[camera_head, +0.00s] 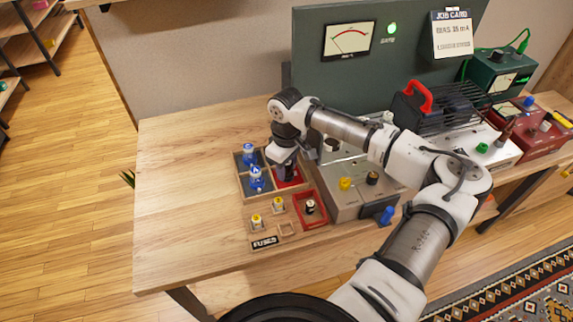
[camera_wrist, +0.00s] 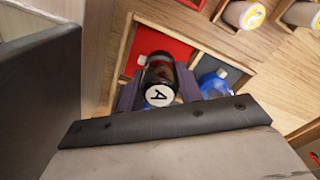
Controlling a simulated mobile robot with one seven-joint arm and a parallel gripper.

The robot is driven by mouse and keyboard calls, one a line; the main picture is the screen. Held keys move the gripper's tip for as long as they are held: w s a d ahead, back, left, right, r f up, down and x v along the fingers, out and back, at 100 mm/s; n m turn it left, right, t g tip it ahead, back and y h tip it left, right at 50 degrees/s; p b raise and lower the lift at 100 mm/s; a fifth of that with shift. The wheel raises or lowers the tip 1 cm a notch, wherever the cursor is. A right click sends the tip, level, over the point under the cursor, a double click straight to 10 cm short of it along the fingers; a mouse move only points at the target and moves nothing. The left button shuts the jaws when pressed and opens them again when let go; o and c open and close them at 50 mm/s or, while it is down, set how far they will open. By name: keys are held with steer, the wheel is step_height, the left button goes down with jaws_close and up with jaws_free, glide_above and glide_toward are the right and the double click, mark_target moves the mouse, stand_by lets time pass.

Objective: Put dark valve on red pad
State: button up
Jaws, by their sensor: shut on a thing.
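The dark valve (camera_wrist: 158,72), with a white disc marked A on its end, is between the fingers of my gripper (camera_wrist: 159,88) in the wrist view. My gripper (camera_head: 286,168) is shut on it and points down over the red pad. The red pad (camera_wrist: 175,45) fills one compartment of the wooden tray, and part of it shows below my gripper in the head view (camera_head: 293,181). I cannot tell whether the valve touches the pad. The valve is mostly hidden by my gripper in the head view.
Blue valves (camera_head: 256,180) stand in the tray's grey compartments left of my gripper. A metal amp chassis (camera_head: 345,208) with knobs stands close on the right. The table's left side is clear.

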steer(key=shift+f, duration=0.15)
steer(key=o, duration=1)
step_height(320, 180, up, 12)
steer(key=shift+r+b, duration=0.2)
steer(key=shift+b, duration=0.7)
